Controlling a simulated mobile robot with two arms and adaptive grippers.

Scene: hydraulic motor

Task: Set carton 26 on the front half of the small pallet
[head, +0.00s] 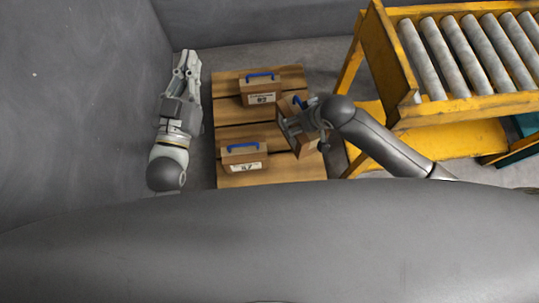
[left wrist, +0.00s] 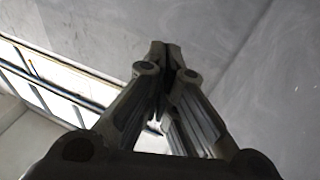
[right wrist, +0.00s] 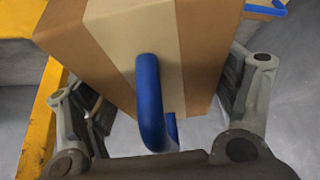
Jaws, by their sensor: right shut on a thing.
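The small pallet (head: 232,113) is wooden slats on the floor. My right gripper (head: 297,124) is over its right side, shut on a brown carton (head: 306,145) with a blue handle. In the right wrist view, the carton (right wrist: 205,45) with a pale tape band sits between the fingers of my right gripper (right wrist: 165,100). Its number is not visible, and I cannot tell whether it touches the pallet. My left gripper (head: 189,62) is empty, left of the pallet; its fingertips meet in the left wrist view (left wrist: 167,55).
Two labelled cartons with blue handles stand on the pallet, one at the back (head: 260,92) and one at the front left (head: 243,158). A yellow roller conveyor (head: 405,105) stands close on the right. Grey walls (head: 80,100) lie left and behind.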

